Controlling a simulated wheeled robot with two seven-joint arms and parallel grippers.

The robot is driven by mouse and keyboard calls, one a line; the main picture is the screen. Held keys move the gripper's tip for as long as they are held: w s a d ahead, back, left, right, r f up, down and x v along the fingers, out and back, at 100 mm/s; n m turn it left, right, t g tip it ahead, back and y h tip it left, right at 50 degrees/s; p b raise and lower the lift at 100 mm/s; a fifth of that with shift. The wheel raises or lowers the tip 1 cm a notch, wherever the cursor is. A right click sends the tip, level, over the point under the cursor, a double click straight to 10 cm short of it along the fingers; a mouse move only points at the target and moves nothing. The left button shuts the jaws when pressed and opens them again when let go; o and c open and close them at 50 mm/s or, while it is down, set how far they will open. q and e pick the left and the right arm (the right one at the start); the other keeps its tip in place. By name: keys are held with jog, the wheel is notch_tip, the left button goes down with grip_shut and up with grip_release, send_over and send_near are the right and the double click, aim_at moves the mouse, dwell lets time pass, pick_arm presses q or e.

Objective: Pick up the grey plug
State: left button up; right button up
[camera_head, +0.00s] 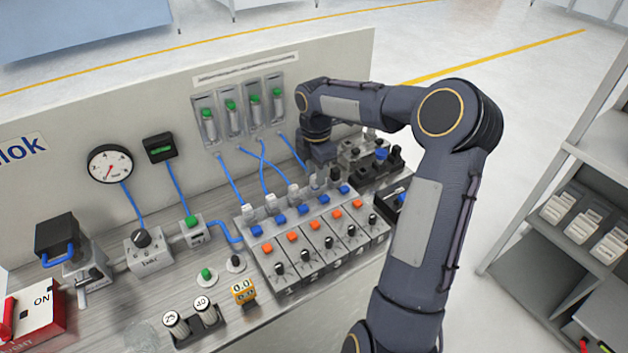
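My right arm comes in from the lower right and reaches over the bench, and my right gripper (320,172) points down behind the valve block, near its far end. Its fingertips are small and mostly hidden, so I cannot tell whether it is open or holds anything. I cannot single out the grey plug with certainty. Pale grey fittings (272,203) stand along the back of the valve block (312,243), with blue hoses at some of them. Small dark parts (354,151) stand on a dark holder just right of the gripper. My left gripper is not in view.
A back panel (60,140) with a gauge (110,165) and green-topped flow meters (231,115) rises behind the bench. Blue hoses (228,180) hang before it. A shelf (570,235) stands at right.

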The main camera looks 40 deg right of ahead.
jog(key=shift+f, duration=1.3)
grip_shut()
jog(key=shift+r, duration=0.15)
